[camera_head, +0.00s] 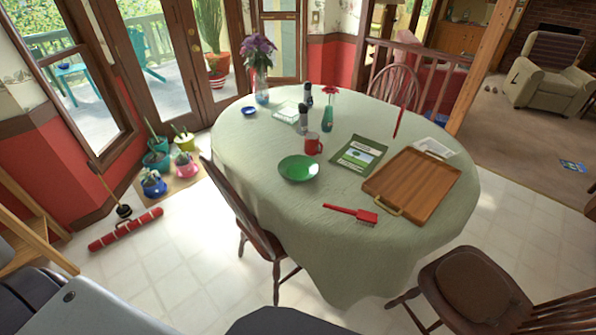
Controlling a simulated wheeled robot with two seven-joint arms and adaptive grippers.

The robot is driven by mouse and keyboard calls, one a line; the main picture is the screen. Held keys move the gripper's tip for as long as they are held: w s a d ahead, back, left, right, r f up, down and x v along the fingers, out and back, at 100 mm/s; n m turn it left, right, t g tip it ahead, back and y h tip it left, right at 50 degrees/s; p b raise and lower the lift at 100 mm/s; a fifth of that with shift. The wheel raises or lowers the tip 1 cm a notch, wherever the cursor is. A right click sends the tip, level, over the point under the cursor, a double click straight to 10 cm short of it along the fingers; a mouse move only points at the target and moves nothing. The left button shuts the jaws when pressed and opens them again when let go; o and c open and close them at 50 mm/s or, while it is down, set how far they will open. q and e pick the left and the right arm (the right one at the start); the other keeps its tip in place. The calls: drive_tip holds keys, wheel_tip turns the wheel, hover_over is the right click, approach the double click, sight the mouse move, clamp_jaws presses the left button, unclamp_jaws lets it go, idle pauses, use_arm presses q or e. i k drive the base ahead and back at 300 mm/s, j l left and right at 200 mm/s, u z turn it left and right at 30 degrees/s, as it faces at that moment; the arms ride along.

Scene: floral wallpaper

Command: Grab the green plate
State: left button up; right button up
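A green plate (298,168), shallow and bowl-like, lies on the near left part of an oval table with a pale green cloth (265,205). Nothing covers the plate, and it looks empty. A red mug (312,144) stands just behind it to the right. Neither of my grippers shows in the head view, so their states are hidden.
A vase of purple flowers (260,65) stands at the back. Wooden chairs (245,222) (470,290) stand at the near left and right. Pale floor tiles (190,255) are open at left.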

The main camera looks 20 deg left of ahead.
sight(296, 169)
drive_tip(key=i+j+z, duration=0.15)
drive_tip(key=j+z, duration=0.25)
drive_tip(key=j, duration=0.45)
drive_tip(key=j+z, duration=0.4)
drive_tip(key=j, duration=0.45)
drive_tip(key=j+z, duration=0.4)
drive_tip(key=j, duration=0.45)
